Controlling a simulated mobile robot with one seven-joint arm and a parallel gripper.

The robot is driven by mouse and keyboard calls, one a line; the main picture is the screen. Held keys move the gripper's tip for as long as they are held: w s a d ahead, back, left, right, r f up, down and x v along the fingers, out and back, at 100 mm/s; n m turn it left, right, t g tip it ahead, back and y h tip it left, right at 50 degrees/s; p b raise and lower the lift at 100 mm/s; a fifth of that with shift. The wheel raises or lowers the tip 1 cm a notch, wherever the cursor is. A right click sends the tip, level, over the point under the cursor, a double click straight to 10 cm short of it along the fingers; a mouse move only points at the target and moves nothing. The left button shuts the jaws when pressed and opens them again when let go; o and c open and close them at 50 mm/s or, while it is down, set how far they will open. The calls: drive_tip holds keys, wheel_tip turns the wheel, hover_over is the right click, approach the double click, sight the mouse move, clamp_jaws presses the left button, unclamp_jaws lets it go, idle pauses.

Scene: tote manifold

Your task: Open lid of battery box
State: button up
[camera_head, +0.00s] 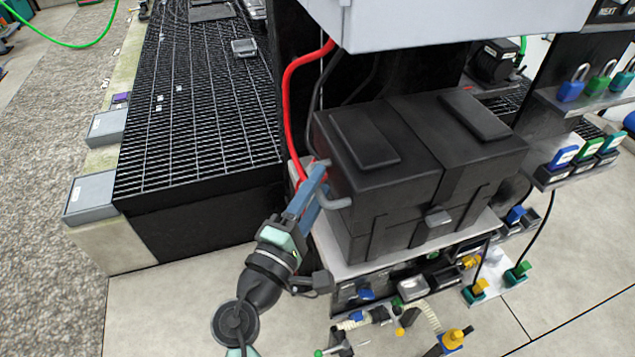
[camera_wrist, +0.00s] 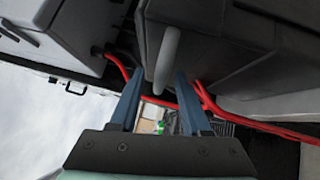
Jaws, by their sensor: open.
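The black battery box (camera_head: 400,195) sits on a light shelf, and its lid (camera_head: 425,140) with two raised pads is shut. A latch-like tab (camera_head: 437,218) is on the box front. A grey curved handle (camera_head: 338,202) sticks out from the box's left side; it also shows in the wrist view (camera_wrist: 167,58). My gripper (camera_head: 316,178) is beside that left side, with its blue fingers open. In the wrist view its fingertips (camera_wrist: 160,76) lie either side of the handle's lower end. I cannot tell whether they touch it.
A red cable (camera_head: 288,88) runs down just behind my gripper. A grey cabinet (camera_head: 440,20) overhangs the box's back. A black grating platform (camera_head: 200,110) stands left. Padlocks (camera_head: 572,88) and several tagged blocks fill shelves at right.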

drive_tip(key=shift+w+d, duration=0.1)
drive_tip(key=shift+w, duration=0.15)
clamp_jaws()
idle(1.4)
